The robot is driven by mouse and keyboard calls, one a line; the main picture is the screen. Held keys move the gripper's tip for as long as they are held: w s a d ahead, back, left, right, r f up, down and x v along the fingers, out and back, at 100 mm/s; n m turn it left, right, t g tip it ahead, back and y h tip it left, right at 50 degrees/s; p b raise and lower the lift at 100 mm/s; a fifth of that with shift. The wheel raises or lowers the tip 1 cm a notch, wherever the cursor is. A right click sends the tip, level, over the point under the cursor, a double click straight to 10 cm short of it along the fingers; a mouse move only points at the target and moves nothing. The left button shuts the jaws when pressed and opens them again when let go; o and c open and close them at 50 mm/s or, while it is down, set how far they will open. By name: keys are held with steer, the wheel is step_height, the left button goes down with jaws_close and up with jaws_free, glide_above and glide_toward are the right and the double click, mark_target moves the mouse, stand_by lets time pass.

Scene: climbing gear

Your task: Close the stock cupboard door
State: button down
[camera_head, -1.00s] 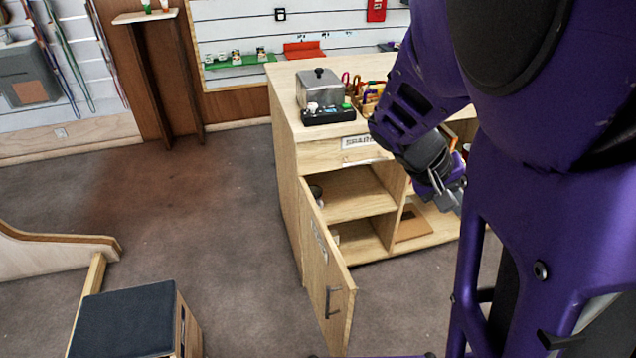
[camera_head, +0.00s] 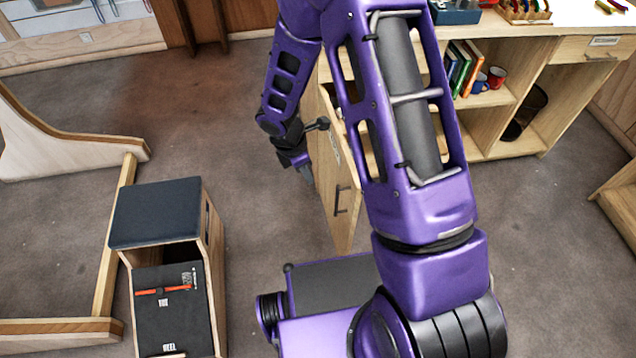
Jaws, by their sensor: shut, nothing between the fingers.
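The stock cupboard door (camera_head: 346,222) is a light wood panel with a dark bar handle (camera_head: 341,200). It stands open, swung out from the left part of the wooden counter, and its outer face with the handle faces left. My gripper (camera_head: 308,176) is shut and empty, pointing down on the left, outer side of the door, near its upper part. I cannot tell whether it touches the door. My purple arm hides most of the cupboard opening and part of the door.
The counter (camera_head: 570,45) runs to the right, with open shelves holding books (camera_head: 460,68) and red and blue mugs. A box seat with a dark top (camera_head: 155,212) stands at the left beside a curved wooden panel (camera_head: 60,150). Bare floor lies between the seat and the door.

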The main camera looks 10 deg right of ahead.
steer(key=w+d+f+b, duration=0.1)
steer(key=d+f, duration=0.5)
steer(key=f, duration=0.3)
steer(key=shift+w+d+f, duration=0.15)
steer(key=shift+w+f, duration=0.1)
